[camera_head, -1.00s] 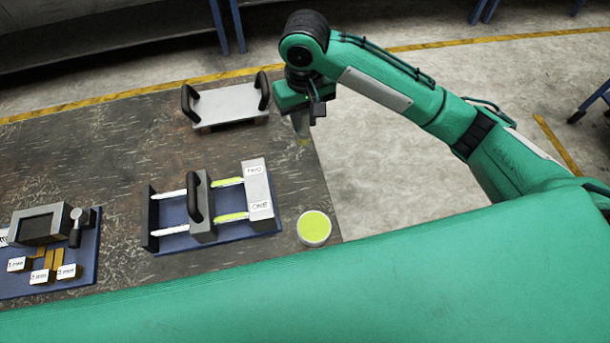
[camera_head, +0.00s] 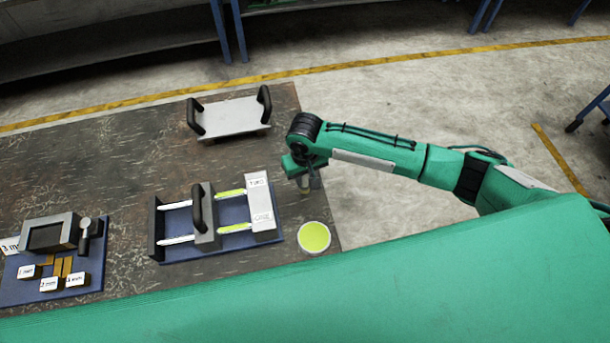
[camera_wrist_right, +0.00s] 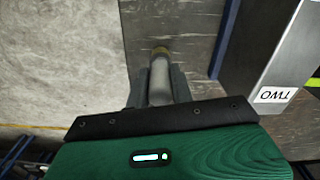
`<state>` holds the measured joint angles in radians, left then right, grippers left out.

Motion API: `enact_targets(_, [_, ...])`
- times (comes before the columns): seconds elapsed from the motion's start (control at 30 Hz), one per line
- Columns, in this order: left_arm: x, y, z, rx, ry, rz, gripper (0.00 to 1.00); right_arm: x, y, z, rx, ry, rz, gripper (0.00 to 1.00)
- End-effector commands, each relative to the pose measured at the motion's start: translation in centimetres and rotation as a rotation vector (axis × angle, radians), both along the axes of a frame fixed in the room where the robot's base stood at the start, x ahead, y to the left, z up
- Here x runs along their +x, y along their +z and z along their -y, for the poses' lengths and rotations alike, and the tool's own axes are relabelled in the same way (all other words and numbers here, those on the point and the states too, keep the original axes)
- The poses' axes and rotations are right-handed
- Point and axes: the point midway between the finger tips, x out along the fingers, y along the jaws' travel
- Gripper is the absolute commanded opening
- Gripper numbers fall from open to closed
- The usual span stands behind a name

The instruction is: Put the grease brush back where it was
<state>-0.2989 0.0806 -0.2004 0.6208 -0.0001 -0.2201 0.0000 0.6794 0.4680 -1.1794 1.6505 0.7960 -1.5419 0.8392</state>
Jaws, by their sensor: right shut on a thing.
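My right gripper (camera_head: 308,184) is near the right edge of the table, just right of the block labelled TWO and above the pot of yellow-green grease. In the right wrist view the gripper (camera_wrist_right: 160,85) is shut on the grease brush (camera_wrist_right: 160,78), a grey cylinder with a yellowish end pointing away from the wrist. In the head view only the brush's lower end (camera_head: 306,191) shows below the gripper. The round white pot of yellow-green grease (camera_head: 314,237) stands on the table in front of the gripper. My left gripper is not in view.
A slide fixture on a blue base (camera_head: 218,247) has two rods with yellow-green sections and a block labelled TWO (camera_head: 258,190). A grey plate with black handles (camera_head: 228,115) lies behind it. A gauge set (camera_head: 50,235) with small labelled blocks is at the left.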

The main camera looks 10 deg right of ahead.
Motion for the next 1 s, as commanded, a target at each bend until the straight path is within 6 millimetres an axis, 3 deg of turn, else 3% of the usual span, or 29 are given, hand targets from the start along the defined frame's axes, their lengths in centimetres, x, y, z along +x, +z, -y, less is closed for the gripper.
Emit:
enact_targets(0.1, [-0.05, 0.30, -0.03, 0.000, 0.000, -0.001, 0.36, 0.01, -0.90, -0.01, -0.001, 0.000, 0.001, 0.00])
enact_targets(0.47, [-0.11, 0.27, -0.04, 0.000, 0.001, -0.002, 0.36, 0.01, -1.28, -0.03, 0.000, 0.000, 0.001, 0.00])
enact_targets(0.5, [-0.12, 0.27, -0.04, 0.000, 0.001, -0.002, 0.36, 0.03, -1.32, -0.02, 0.000, 0.000, 0.002, 0.27])
enact_targets(0.6, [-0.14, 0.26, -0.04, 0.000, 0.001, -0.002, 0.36, 0.03, -1.30, -0.02, 0.000, 0.000, 0.002, 0.45])
enact_targets(1.0, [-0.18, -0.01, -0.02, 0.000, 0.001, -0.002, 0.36, 0.07, -0.49, -0.02, 0.002, 0.000, 0.003, 0.45])
